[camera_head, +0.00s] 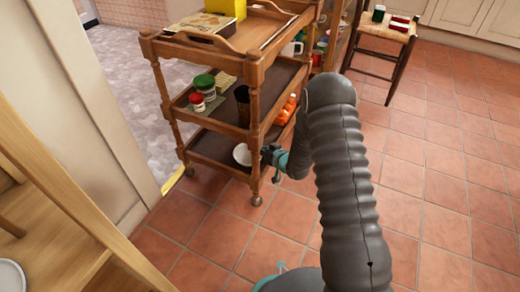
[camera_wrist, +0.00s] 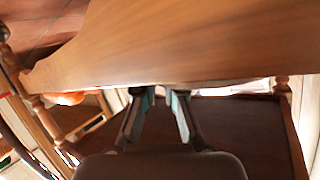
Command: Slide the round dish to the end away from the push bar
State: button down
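My gripper (camera_head: 270,155) is at that corner post, just right of the dish; contact cannot be told. A wooden board (camera_wrist: 190,40) of the trolley crosses above and partly hides the fingertips. The dish is not clearly seen there. I cannot tell which end has the push bar.
The middle shelf holds a green-lidded jar (camera_head: 204,84), a red-lidded jar (camera_head: 197,102), a dark cup (camera_head: 242,105) and orange bottles (camera_head: 286,109). A yellow box (camera_head: 226,8) is on top. A stool (camera_head: 385,30) stands at the back right. The tiled floor (camera_head: 450,180) at right is clear.

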jog(key=c, duration=1.2)
grip_release()
jog(key=v, duration=1.2)
jog(key=shift+f, duration=0.1)
